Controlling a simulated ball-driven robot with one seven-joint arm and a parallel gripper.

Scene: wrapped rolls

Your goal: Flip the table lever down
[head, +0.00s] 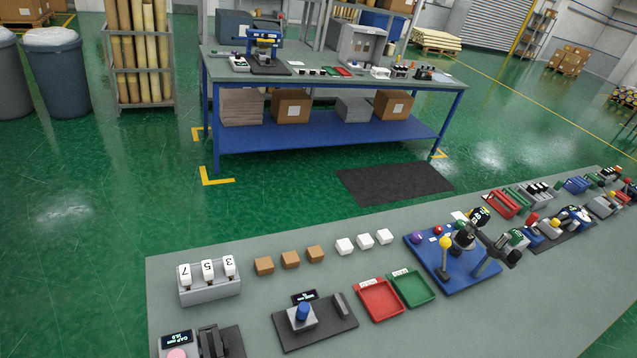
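A blue board (460,277) lies on the long grey-topped table at right of centre. A lever with a yellow knob (446,243) stands roughly upright on it. Purple (417,237) and red (438,230) knobs and a dark grey mechanism (488,247) with angled arms are also on the board. A short grey upright piece (341,304) stands on a dark plate (317,328) beside a blue button (302,311). I cannot tell which of these is the table lever. My gripper is not in view.
The near table (560,300) holds a numbered block rack (208,281), brown cubes (290,259), white cubes (364,242), red (380,300) and green (412,288) trays. A blue workbench (330,125) with boxes stands behind. Green floor (90,200) is open at left; bins stand beyond.

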